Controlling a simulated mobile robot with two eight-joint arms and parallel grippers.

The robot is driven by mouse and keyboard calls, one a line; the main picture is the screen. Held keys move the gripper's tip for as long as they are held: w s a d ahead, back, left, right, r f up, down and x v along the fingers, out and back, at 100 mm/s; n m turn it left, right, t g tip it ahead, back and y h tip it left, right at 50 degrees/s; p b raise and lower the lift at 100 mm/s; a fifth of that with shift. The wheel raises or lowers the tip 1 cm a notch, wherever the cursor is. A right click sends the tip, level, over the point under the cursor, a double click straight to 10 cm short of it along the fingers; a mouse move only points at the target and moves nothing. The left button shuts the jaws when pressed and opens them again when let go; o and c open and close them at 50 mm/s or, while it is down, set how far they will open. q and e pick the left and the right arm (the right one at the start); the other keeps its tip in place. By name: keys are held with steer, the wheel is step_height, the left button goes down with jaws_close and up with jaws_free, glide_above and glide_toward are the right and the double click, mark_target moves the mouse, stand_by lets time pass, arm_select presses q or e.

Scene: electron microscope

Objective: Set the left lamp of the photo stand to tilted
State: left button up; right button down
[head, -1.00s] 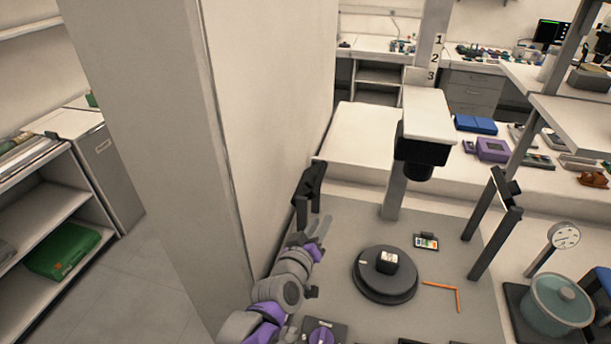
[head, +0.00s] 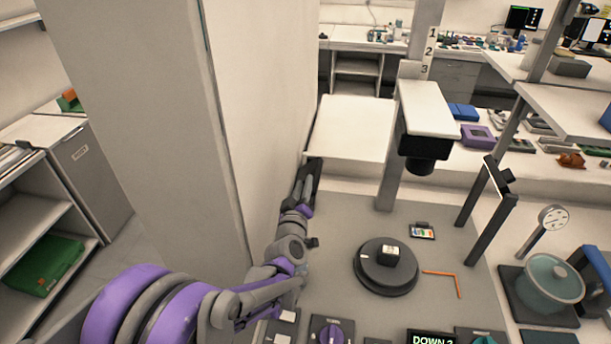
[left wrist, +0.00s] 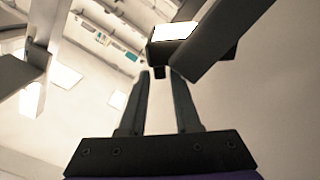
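The left lamp of the photo stand shows in the left wrist view as a black box with a bright white face (left wrist: 176,31), joined to a thick black bar (left wrist: 228,38). A small dark stub below the box lies between my left fingertips in that picture. My left gripper (left wrist: 157,78) is open, its fingers apart. I cannot tell whether they touch the stub. In the head view my left gripper (head: 307,178) is at the left lamp's place and mostly hides it, so its tilt is unclear. The right lamp (head: 497,178) stands across the grey base (head: 335,225). My right gripper is out of view.
The stand's column (head: 388,185) carries a camera head (head: 422,148). A round black stage (head: 386,268) sits on the base, with an orange angle piece (head: 444,281) beside it. A purple dial (head: 331,334) is at the front. A pale wall (head: 262,110) stands close on the left.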

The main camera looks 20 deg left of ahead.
mark_target(305, 177)
arm_select(q)
steer(key=shift+x, duration=1.75)
steer(key=shift+s, duration=0.1)
jaws_close()
